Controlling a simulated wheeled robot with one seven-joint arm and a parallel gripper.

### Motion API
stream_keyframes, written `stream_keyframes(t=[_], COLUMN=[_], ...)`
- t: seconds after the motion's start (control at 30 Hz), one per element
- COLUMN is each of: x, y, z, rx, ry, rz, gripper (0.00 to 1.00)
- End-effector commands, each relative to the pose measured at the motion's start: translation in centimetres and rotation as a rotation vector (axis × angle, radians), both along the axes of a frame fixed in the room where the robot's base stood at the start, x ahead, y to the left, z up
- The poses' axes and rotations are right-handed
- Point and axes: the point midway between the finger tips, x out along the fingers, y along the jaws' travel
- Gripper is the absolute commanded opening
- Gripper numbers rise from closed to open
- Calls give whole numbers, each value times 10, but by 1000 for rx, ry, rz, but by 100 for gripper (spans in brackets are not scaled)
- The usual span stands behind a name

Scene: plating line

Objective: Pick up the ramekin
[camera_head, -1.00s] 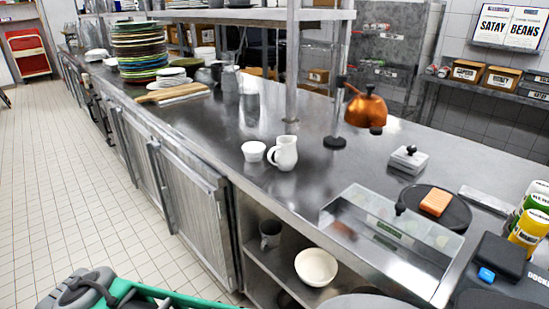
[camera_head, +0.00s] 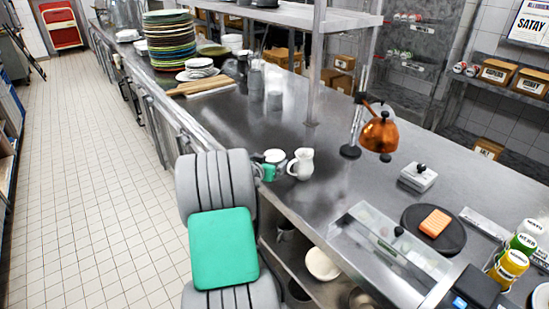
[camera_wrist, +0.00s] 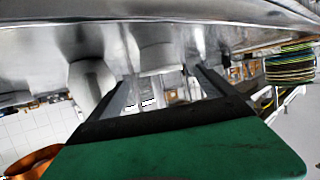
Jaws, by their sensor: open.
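The white ramekin (camera_head: 275,155) stands on the steel counter near its front edge, just left of a white jug (camera_head: 303,164). My gripper (camera_head: 267,171) is at the counter edge, close in front of the ramekin, and partly hides it in the head view. In the wrist view, which looks upside down, my gripper (camera_wrist: 160,75) has its two dark fingers spread apart. The ramekin (camera_wrist: 158,54) shows between and beyond the fingertips, with the jug (camera_wrist: 90,82) to its left. Nothing is held. I cannot tell whether a fingertip touches the ramekin.
A copper kettle (camera_head: 380,134) hangs or stands right of the jug. A glass-lidded case (camera_head: 390,245) lies nearer on the right. A cutting board (camera_head: 200,87) and a stack of plates (camera_head: 170,40) are farther back.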

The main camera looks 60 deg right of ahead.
Motion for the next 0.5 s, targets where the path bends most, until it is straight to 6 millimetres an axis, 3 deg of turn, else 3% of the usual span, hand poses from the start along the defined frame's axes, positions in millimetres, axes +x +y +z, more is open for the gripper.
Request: stream_keyframes(t=[0.5], x=[8], y=[-63], z=[-23], rx=[1], ry=[-1], rz=[2], gripper=[95])
